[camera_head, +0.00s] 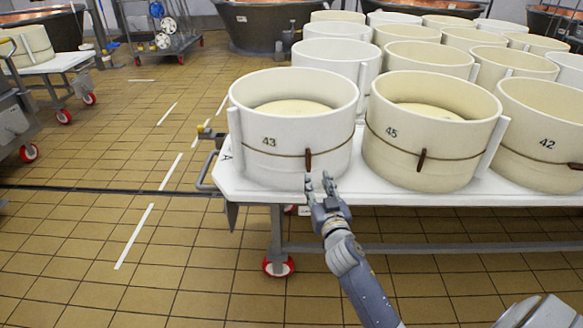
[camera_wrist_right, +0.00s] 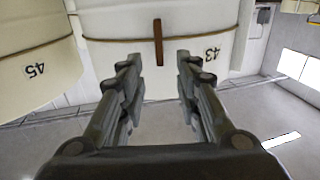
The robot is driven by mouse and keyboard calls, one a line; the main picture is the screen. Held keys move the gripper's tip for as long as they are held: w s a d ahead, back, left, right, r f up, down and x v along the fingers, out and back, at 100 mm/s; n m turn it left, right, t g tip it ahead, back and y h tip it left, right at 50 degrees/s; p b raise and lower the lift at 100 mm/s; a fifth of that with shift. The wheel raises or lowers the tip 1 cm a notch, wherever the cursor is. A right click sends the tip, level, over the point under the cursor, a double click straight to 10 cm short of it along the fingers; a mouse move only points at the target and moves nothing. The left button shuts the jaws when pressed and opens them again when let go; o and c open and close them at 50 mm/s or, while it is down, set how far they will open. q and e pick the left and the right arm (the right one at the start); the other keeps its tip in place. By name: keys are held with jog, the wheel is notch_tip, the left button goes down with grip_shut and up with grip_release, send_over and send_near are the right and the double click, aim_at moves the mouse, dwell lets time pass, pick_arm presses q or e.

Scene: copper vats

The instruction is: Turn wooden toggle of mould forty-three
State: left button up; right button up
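Mould 43 (camera_head: 290,128) is a white round mould at the near left corner of the white table, with a cord around it. Its brown wooden toggle (camera_head: 308,160) hangs upright on the cord at the front. My right gripper (camera_head: 319,180) is just below and in front of the toggle, fingers pointing at the mould. In the right wrist view the toggle (camera_wrist_right: 158,42) stands upright beyond the gap between the open fingers (camera_wrist_right: 160,80); nothing is between them. The number 43 shows to its right, upside down. My left gripper is not in view.
Mould 45 (camera_head: 428,135), with its own toggle, stands close on the right, and mould 42 (camera_head: 545,130) beyond it. More moulds stand behind. The white table edge (camera_head: 450,199) is below the moulds. The tiled floor (camera_head: 110,240) to the left is clear.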

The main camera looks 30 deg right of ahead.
aim_at(309, 161)
jog(key=b+x, duration=0.1)
jog(key=x, duration=0.7)
jog(key=shift+w+d+f, duration=0.15)
jog(key=shift+w, duration=0.15)
jog(key=shift+x, duration=0.8)
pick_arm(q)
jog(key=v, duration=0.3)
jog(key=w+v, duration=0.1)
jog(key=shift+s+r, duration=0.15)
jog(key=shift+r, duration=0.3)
pick_arm(e)
grip_shut()
